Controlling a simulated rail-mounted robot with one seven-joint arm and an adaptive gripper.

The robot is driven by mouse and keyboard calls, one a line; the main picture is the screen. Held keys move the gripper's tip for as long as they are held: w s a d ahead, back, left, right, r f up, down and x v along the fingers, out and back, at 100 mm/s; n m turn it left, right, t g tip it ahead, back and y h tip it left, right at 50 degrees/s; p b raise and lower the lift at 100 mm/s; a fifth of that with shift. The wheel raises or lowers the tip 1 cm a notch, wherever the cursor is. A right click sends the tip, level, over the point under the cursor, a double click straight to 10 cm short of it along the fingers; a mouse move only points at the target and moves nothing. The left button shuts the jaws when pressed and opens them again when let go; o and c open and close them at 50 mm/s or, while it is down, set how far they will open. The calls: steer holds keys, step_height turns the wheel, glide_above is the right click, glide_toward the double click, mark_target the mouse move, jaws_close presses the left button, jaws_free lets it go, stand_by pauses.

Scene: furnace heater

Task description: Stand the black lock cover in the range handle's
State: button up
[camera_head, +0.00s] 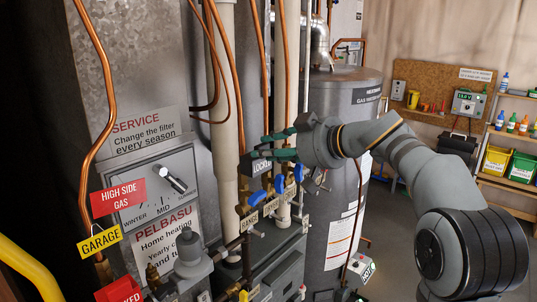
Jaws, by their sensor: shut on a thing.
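My gripper (272,147), with green fingers, is shut on the black lock cover (257,164), a dark block with white lettering that starts "LOCK". The cover looks roughly upright, just above a row of small brass valves. The RANGE tag (250,220) hangs at the left end of the row. The range valve's brass body (243,205) shows above that tag, below the cover. Two blue handles (279,184) (298,173) stand to the right.
Copper and pale vertical pipes (224,100) stand close behind and left of my gripper. A grey water heater (342,110) stands behind it. The furnace panel (150,190) with red and yellow tags is at left. Shelves with bins (497,158) are far right. Open floor lies between.

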mark_target(261, 170)
step_height(261, 170, down, 5)
steer(key=b, duration=0.7)
steer(key=shift+s, duration=0.15)
steer(key=shift+b, duration=1.6)
stand_by(1.2)
steer(key=shift+f+b, duration=2.15)
steer(key=shift+b, duration=0.2)
stand_by(0.7)
steer(key=shift+t+y+b, duration=0.3)
steer(key=shift+b, duration=0.4)
stand_by(0.3)
